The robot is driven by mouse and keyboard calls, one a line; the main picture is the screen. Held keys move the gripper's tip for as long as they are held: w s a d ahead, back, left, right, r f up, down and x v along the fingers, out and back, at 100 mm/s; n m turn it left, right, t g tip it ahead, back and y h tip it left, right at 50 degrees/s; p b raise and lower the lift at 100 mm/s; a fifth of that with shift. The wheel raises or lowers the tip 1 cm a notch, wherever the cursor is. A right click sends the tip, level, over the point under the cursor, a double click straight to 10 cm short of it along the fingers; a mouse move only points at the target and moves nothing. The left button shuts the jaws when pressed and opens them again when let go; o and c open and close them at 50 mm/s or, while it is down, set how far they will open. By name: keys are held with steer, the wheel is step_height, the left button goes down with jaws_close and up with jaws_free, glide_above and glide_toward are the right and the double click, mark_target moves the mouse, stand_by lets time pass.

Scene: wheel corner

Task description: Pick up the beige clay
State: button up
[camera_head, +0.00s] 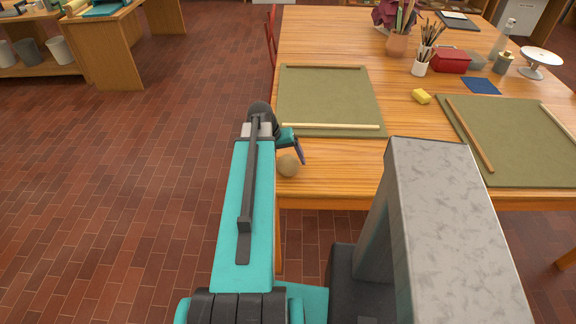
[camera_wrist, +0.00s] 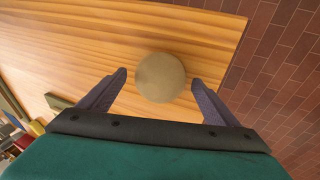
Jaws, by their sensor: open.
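The beige clay (camera_head: 288,165) is a round ball on the wooden table, close to its front left corner. In the wrist view the clay (camera_wrist: 160,77) lies at the centre, between and slightly beyond the fingertips. My gripper (camera_wrist: 163,80) is open, with one dark finger on each side of the clay and a gap on both sides. In the head view my gripper (camera_head: 300,150) is at the clay's upper right, partly hidden by my arm. I cannot tell how high the fingers are above the table.
The wooden table (camera_head: 330,173) ends just in front of the clay. A green mat (camera_head: 325,100) with wooden strips lies behind it, and another mat (camera_head: 515,140) lies to the right. Pots, brushes and a red box (camera_head: 451,61) stand farther back.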

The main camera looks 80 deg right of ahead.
stand_by(0.4)
steer(key=c, duration=1.6)
steer(key=shift+r, duration=0.2)
step_height(320, 180, up, 10)
steer(key=b, duration=0.1)
steer(key=shift+f+b, duration=0.15)
steer(key=shift+b, duration=0.25)
